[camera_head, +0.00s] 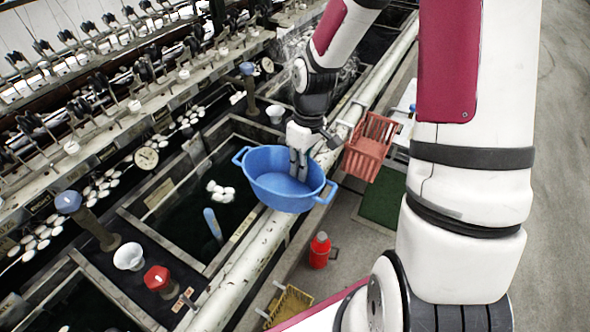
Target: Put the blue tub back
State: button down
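The blue tub (273,188) is an oval, open basin with a loop handle at each end. It looks roughly level and empty, over the right edge of the dark water basin and the pale rail. My gripper (298,174) comes down from above at the tub's far right rim. Its fingers are close together and look shut on the tub's wall there. The exact contact is too small to see, and the tub hides what is directly under it.
The water basin (138,225) holds white cocoons (221,190) and a blue-handled tool (212,222). A red basket (369,146) stands right of the rail (233,288). A red bottle (319,251) and a yellow crate (288,306) are below. Reeling machinery lines the left; open floor lies far right.

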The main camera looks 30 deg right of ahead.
jog(key=w, duration=0.3)
jog(key=shift+w+d+f, duration=0.1)
jog(key=shift+d+f, duration=0.05)
jog(key=shift+f, duration=1.75)
jog(key=shift+f, duration=0.1)
jog(key=shift+f, duration=0.15)
jog(key=c, duration=1.8)
grip_release()
